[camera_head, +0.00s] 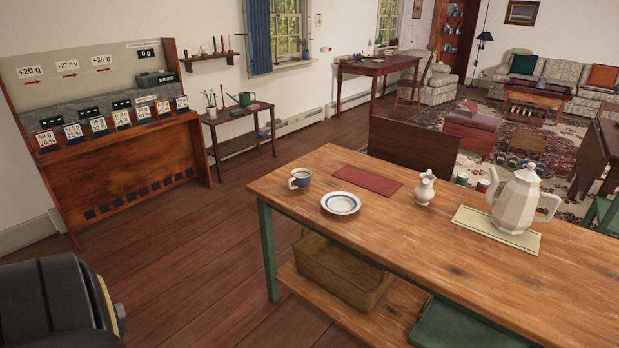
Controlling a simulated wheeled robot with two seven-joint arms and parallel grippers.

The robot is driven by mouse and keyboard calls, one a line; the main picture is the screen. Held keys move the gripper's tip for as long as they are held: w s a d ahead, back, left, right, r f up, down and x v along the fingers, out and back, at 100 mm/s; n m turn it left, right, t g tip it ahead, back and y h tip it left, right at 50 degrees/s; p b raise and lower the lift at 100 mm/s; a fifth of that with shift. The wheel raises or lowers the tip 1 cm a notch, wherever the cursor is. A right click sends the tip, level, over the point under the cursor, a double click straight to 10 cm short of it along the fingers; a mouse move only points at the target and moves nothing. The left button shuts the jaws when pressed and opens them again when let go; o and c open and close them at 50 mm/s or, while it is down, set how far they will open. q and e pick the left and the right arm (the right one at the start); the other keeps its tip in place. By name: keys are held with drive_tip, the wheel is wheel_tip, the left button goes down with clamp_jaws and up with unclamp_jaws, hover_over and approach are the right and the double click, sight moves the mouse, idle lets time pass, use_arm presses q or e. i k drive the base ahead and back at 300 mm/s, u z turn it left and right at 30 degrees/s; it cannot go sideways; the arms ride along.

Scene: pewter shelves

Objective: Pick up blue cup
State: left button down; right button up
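No gripper fingers show in the head view. A dark rounded body with a pale edge at the lower left is part of me. Nothing is seen touching the cup.
Near the cup are a blue-rimmed white saucer (341,203), a red mat (367,181), a small white jug (425,188) and a large white pot (518,202) on a pale mat. A chair (413,146) stands behind the table. The floor left of the table is clear.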

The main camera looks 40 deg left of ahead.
sight(298, 181)
drive_tip(key=u, duration=1.5)
